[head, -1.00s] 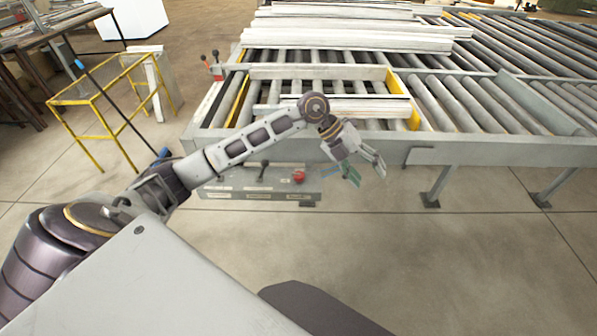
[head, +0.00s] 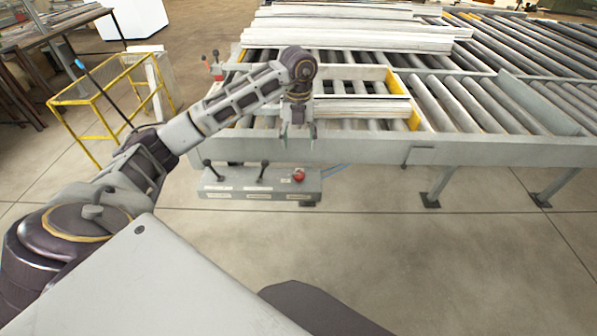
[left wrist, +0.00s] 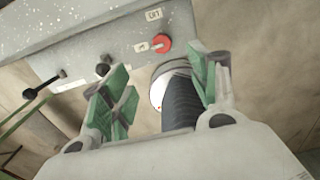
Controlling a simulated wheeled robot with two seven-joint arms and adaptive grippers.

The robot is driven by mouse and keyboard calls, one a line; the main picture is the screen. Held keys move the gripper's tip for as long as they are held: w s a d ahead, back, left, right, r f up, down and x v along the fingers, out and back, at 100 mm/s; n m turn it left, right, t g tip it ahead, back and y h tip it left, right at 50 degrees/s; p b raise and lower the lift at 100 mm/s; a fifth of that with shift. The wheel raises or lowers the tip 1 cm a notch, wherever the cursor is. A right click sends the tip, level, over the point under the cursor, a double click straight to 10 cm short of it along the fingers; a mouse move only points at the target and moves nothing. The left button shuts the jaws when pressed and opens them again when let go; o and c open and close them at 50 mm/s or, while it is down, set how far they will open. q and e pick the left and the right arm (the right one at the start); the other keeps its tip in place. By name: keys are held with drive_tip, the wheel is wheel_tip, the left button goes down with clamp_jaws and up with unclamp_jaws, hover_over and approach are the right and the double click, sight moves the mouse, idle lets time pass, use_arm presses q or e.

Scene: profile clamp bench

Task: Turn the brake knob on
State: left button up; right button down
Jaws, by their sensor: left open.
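The red brake knob (head: 299,176) sits on the right end of the grey control panel (head: 222,186) below the conveyor's front edge. In the left wrist view the round red knob (left wrist: 165,45) has one small label above it and one to its left; I cannot tell its setting for sure. My left gripper (head: 298,137) is above the knob, pointing down, open and empty. In the left wrist view its green-padded fingers (left wrist: 160,82) are spread, with the knob beyond them and apart from them. My right gripper is in neither view.
Two black levers (head: 265,166) stand left of the knob on the panel. The roller conveyor (head: 350,150) with its steel frame is just behind. A yellow rail frame (head: 95,137) stands at left. Open floor lies in front.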

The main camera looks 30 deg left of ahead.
sight(299, 173)
use_arm(q)
drive_tip(key=shift+f+p, duration=0.95)
drive_tip(key=shift+f, duration=5.95)
drive_tip(key=c, duration=1.1)
drive_tip(key=shift+c, duration=0.2)
